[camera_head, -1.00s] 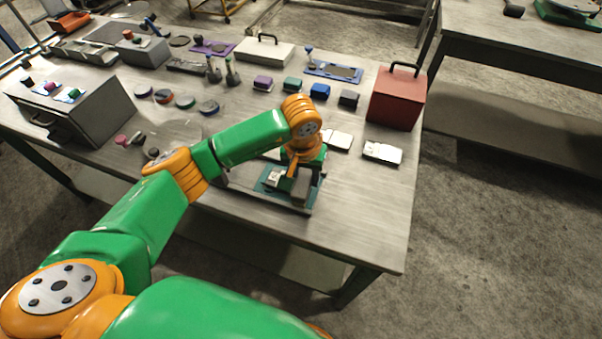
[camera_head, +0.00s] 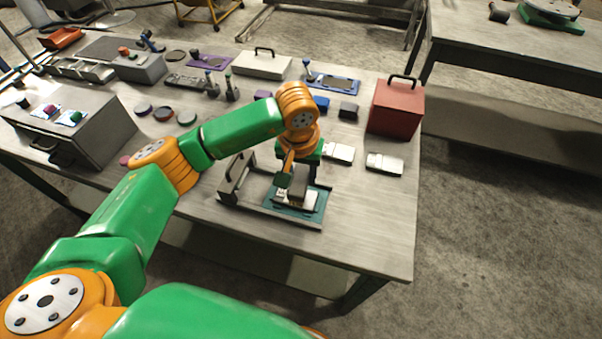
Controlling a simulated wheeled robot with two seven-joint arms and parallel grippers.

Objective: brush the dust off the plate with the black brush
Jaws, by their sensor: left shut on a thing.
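My left gripper (camera_head: 291,176) is over the near right part of the table, pointing down. It is shut on a dark block, which looks like the black brush (camera_head: 299,185). The brush is over a pale plate (camera_head: 311,202) on a teal base (camera_head: 319,194); the brush and gripper hide part of the plate. I cannot tell whether the brush touches the plate, and any dust is too small to make out. My right gripper is not in view.
A grey frame with an upright handle (camera_head: 236,172) stands left of the teal base. Two white-topped pieces (camera_head: 384,163) lie to the right. A red box (camera_head: 395,108) stands at the right edge. Several small blocks, including a dark one (camera_head: 348,110), lie behind my arm. The table's front right is clear.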

